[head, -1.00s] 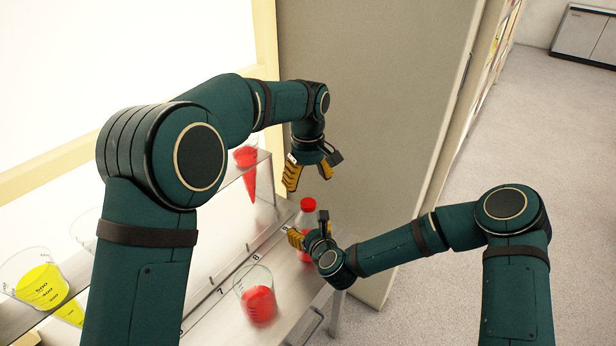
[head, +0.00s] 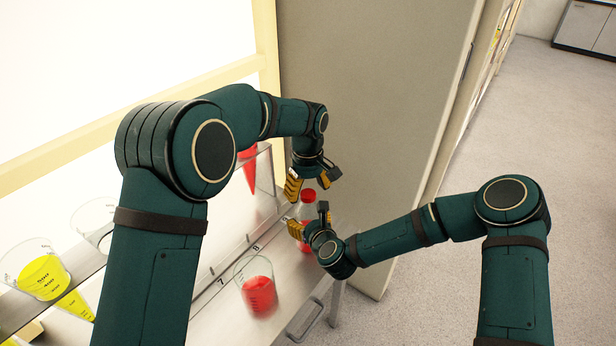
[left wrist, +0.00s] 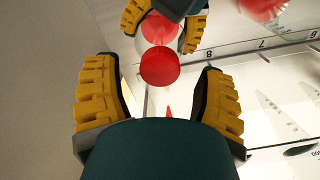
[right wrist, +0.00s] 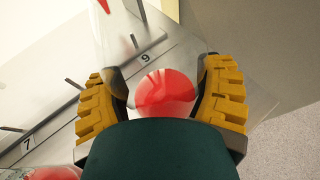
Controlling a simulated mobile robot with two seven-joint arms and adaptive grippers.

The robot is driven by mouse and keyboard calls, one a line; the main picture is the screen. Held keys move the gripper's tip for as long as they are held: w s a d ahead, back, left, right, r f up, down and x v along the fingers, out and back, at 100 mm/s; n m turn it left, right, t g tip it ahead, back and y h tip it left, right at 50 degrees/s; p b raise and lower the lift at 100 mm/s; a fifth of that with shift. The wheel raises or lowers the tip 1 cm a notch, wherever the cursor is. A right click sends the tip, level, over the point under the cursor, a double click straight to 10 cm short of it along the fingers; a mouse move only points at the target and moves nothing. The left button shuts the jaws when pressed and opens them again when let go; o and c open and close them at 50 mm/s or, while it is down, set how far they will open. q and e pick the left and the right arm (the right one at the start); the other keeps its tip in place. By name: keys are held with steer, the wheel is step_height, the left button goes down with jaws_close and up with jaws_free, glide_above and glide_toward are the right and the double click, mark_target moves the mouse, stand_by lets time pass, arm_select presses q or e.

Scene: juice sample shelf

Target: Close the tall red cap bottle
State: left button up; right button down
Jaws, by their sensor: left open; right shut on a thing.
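The tall bottle (head: 306,211) has clear walls, red liquid and a red cap (head: 308,195) at its top. It stands near the right end of the shelf. My right gripper (head: 311,227) is shut on the bottle's body, and the bottle's red body (right wrist: 163,95) shows between its fingers in the right wrist view. My left gripper (head: 313,184) is open just above the cap. In the left wrist view the cap (left wrist: 160,67) lies ahead, between the open fingers and apart from them. How tightly the cap sits is not visible.
A beaker of red liquid (head: 258,292) stands on the numbered lower shelf (head: 215,318), left of the bottle. A beaker of yellow liquid (head: 42,277) stands at the far left. A red cone-shaped vessel (head: 250,172) hangs behind. A grey panel (head: 375,120) rises behind the bottle.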

arm_select(q)
steer(key=shift+f, duration=0.75)
steer(key=shift+c, duration=0.2)
jaws_close()
